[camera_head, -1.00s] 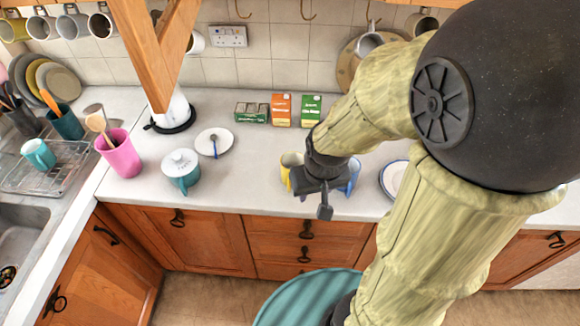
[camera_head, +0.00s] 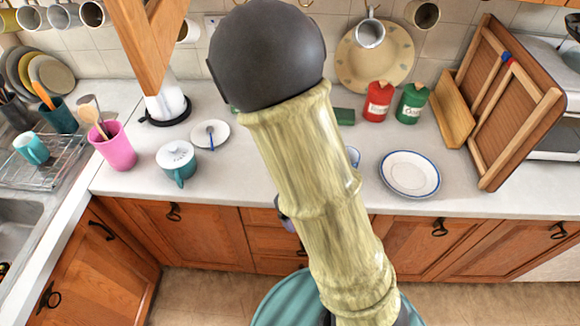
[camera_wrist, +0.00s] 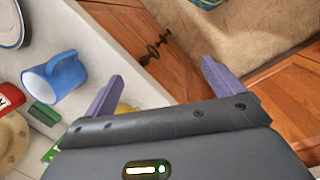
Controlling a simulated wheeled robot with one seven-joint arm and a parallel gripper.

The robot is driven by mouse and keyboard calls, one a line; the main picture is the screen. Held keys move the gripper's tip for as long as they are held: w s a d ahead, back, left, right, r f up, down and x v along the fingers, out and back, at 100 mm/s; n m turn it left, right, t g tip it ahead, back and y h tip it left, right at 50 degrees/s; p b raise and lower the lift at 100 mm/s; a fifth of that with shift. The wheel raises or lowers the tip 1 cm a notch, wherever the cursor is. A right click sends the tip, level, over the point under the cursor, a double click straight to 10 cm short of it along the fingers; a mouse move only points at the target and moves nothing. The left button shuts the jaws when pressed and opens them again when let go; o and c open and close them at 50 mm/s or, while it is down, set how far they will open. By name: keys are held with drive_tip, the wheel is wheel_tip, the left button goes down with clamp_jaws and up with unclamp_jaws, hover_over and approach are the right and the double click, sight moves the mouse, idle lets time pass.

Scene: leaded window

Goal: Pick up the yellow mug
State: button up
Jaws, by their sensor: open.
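The yellow mug (camera_wrist: 125,108) shows only as a small yellow patch in the wrist view, behind my gripper's left finger. My arm hides it in the head view. My gripper (camera_wrist: 162,70) is open, with nothing between its purple fingers; it points toward the counter's front edge and the drawers. In the head view my arm hides most of the gripper. A blue mug (camera_wrist: 62,75) lies to the left of the left finger in the wrist view. A sliver of it shows beside my arm in the head view (camera_head: 353,156).
A blue-rimmed plate (camera_head: 409,173) is right of my arm. Red (camera_head: 377,102) and green (camera_head: 411,103) canisters stand behind it. The counter's right front is clear.

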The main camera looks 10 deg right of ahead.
drive_tip(key=w+f+n+t+h+b, duration=0.2)
drive_tip(key=w+f+n+h, duration=0.25)
drive_tip(key=n, duration=0.55)
drive_tip(key=w+a+r+n+t+h+b, duration=0.25)
drive_tip(key=w+a+r+n+t, duration=0.35)
drive_tip(key=a+r+n+t, duration=0.3)
drive_tip(key=shift+g+h, duration=0.3)
drive_tip(key=shift+g, duration=0.5)
drive_tip(key=p+x, duration=0.1)
drive_tip(key=x, duration=0.4)
drive_tip(key=p+x, duration=0.1)
drive_tip(key=x, duration=0.4)
drive_tip(key=f+p+x, duration=0.1)
drive_tip(key=x, duration=0.5)
drive_tip(key=shift+s+p, duration=0.3)
drive_tip(key=shift+s, duration=0.05)
drive_tip(key=shift+w+d+f, duration=0.2)
drive_tip(key=shift+w+f, duration=0.1)
drive_tip(key=shift+w, duration=0.05)
